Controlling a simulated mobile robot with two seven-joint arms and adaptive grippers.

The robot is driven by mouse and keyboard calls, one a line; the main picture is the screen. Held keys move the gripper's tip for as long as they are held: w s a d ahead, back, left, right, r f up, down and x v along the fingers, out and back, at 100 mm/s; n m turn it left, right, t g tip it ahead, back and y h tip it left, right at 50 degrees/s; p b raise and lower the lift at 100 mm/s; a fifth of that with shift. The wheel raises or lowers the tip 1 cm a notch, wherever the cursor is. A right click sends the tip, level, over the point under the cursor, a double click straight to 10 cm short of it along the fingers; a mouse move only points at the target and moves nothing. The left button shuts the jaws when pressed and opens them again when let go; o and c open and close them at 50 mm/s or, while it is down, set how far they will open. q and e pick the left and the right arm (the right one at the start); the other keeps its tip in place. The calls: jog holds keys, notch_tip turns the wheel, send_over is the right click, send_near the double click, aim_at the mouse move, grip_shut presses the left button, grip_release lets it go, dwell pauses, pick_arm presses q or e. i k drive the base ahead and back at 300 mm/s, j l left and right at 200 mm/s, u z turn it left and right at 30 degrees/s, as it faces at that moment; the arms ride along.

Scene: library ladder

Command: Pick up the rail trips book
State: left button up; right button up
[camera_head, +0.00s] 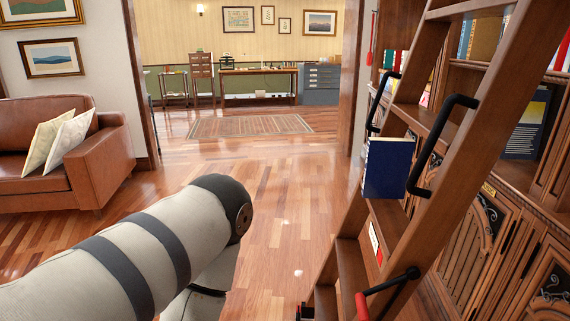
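A dark blue book (387,168) stands upright on a step of the wooden ladder (352,275), right of centre. Its cover title is not readable, so I cannot tell whether it is the rail trips book. My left arm reaches in from the lower left and bends downward at the middle, short of the ladder. Its gripper is not visible. My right gripper is not visible either.
The ladder leans against a carved bookcase (478,240) and has black handles (435,140) and a red-gripped lever (362,305). More books (480,40) fill the upper shelves. A brown sofa (100,165) stands at the left. The wooden floor between is clear, reaching a rug (250,126).

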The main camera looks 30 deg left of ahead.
aim_at(388, 162)
jog(key=u, duration=0.2)
jog(key=j+z, duration=0.25)
jog(key=j, duration=0.25)
jog(key=j+z, duration=0.3)
jog(key=j, duration=0.4)
jog(key=k+j+z, duration=0.15)
jog(key=j+z, duration=0.2)
jog(key=j, duration=0.35)
jog(key=i+j+z, duration=0.2)
jog(key=j+z, duration=0.15)
jog(key=j, duration=0.3)
jog(key=i+j+z, duration=0.2)
jog(key=j, duration=0.15)
jog(key=j+z, duration=0.2)
jog(key=j, duration=0.15)
jog(key=i, duration=0.05)
